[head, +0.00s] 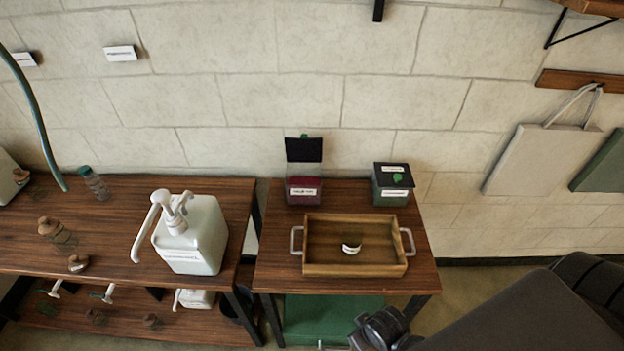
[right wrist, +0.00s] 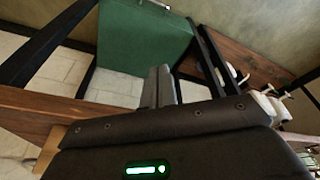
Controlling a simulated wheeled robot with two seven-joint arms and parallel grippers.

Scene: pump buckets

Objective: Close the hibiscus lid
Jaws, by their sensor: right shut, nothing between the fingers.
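A container with dark red contents (head: 303,190) and a white label stands at the back left of the small table; the label is too small to read surely, but this looks like the hibiscus one. Its black lid (head: 304,150) stands upright at the rear, open. A green container (head: 391,190) to its right has its dark lid down. My right gripper (head: 357,328) is low at the table's front right, well away from the containers. In the right wrist view its fingers (right wrist: 161,86) are together and empty. My left gripper is out of view.
A wooden tray (head: 355,270) with metal handles, holding a small dark labelled thing, lies in front of the containers. A white pump bucket (head: 195,235) stands on the left table (head: 110,220). A green box (head: 330,318) is under the small table. Bags hang at right.

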